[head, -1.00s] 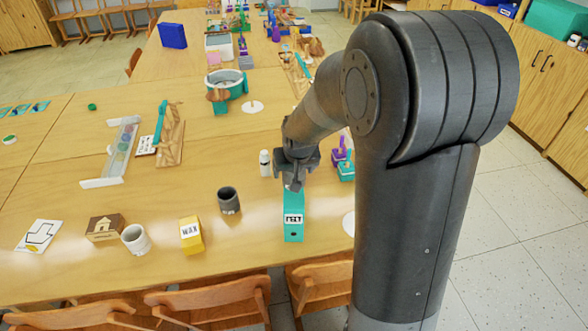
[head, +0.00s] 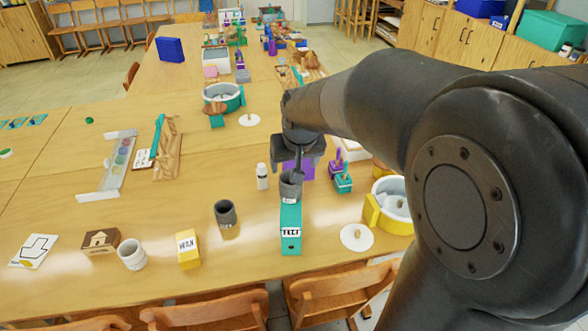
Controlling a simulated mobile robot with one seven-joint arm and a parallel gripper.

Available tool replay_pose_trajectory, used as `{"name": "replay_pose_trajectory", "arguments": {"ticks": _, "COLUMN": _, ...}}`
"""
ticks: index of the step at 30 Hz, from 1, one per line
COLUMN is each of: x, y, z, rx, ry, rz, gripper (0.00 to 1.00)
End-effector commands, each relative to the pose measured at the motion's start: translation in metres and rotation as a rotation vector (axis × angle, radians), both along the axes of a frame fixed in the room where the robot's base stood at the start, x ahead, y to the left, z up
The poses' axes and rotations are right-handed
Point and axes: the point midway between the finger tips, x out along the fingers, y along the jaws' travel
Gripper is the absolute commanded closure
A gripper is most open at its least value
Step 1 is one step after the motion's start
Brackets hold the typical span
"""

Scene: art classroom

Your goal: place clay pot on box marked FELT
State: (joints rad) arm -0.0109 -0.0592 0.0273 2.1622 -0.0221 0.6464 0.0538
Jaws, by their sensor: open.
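A small grey pot (head: 291,187) stands upright on top of the teal box (head: 291,243), whose front label seems to read FELT. My gripper (head: 297,168) is open, just above and behind the pot's rim. One finger overlaps the rim in the picture; whether it touches the pot I cannot tell. A similar dark grey pot (head: 225,212) stands further left on the table, with a small label at its foot. Which one is called the clay pot is not marked readably.
A yellow box marked WAX (head: 188,252), a white cup (head: 132,255) and a brown house-marked box (head: 100,242) stand to the left. A white bottle (head: 262,177) is close left of my gripper. A yellow-handled pot (head: 392,205) and a white disc (head: 356,237) lie right.

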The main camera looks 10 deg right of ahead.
Motion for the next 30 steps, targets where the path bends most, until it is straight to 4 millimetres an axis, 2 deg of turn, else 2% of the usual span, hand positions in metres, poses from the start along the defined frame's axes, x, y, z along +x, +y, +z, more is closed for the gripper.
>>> {"name": "replay_pose_trajectory", "arguments": {"ticks": 4, "x": -0.010, "y": -0.001, "z": 0.011, "rx": -0.001, "ry": -0.007, "rz": 0.000, "gripper": 0.23}}
{"name": "replay_pose_trajectory", "arguments": {"ticks": 7, "x": -0.030, "y": -0.003, "z": 0.023, "rx": -0.001, "ry": -0.019, "rz": -0.002, "gripper": 0.23}}
{"name": "replay_pose_trajectory", "arguments": {"ticks": 15, "x": -0.116, "y": -0.010, "z": 0.055, "rx": -0.004, "ry": -0.059, "rz": -0.003, "gripper": 0.23}}
{"name": "replay_pose_trajectory", "arguments": {"ticks": 21, "x": -0.176, "y": -0.013, "z": 0.062, "rx": -0.002, "ry": -0.085, "rz": -0.002, "gripper": 0.23}}
{"name": "replay_pose_trajectory", "arguments": {"ticks": 24, "x": -0.197, "y": -0.014, "z": 0.061, "rx": -0.002, "ry": -0.093, "rz": -0.002, "gripper": 0.23}}
{"name": "replay_pose_trajectory", "arguments": {"ticks": 30, "x": -0.217, "y": -0.015, "z": 0.058, "rx": 0.000, "ry": -0.099, "rz": 0.000, "gripper": 0.23}}
